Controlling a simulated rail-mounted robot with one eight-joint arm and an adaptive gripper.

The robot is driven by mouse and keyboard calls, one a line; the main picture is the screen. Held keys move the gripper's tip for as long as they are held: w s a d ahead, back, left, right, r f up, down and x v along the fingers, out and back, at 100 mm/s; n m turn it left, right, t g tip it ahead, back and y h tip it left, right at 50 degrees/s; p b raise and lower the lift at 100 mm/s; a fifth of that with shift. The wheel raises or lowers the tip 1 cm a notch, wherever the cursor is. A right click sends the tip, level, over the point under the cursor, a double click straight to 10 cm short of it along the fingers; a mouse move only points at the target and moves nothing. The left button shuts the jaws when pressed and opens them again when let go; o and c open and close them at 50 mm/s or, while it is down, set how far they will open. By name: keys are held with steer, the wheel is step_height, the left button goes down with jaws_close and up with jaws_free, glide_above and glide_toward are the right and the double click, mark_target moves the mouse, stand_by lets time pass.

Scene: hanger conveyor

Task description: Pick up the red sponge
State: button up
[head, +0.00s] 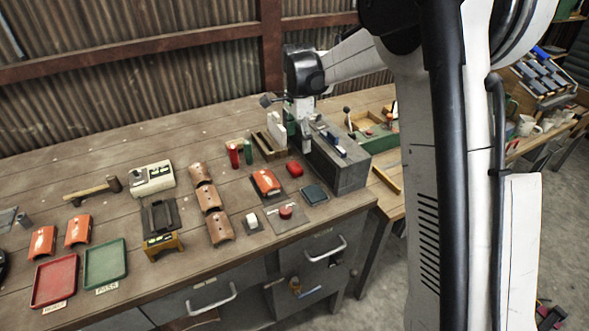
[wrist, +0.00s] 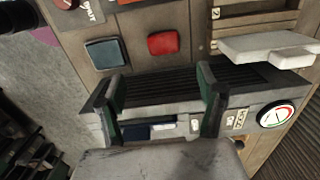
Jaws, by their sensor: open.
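The red sponge (head: 294,169) is a small rounded red block lying on the wooden bench, in front of a grey ribbed machine. In the wrist view the red sponge (wrist: 163,42) lies near the top middle, fully visible, just past the machine's edge. My gripper (head: 300,125) is above the machine in the head view. In the wrist view my gripper (wrist: 160,73) shows two dark green fingers spread wide with nothing between them. The red sponge is apart from both fingers.
A blue-grey pad (head: 314,194) lies beside the sponge. The grey machine (head: 338,168) stands close to it. An orange curved cover (head: 266,182), a red button (head: 286,212) and a red cylinder (head: 233,156) are nearby. A white block (wrist: 270,46) shows at right in the wrist view.

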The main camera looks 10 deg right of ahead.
glide_above(295, 166)
steer(key=f, duration=0.6)
steer(key=shift+s+d+f, duration=0.15)
steer(key=shift+s+d, duration=0.05)
steer(key=shift+d, duration=0.2)
steer(key=f, duration=0.2)
steer(key=a+f+p, duration=0.1)
steer(key=f, duration=0.1)
steer(key=shift+w, duration=0.3)
steer(key=shift+f, duration=0.7)
steer(key=shift+c, duration=0.4)
steer(key=c, duration=0.9)
steer(key=shift+c, duration=0.2)
steer(key=shift+r, duration=0.1)
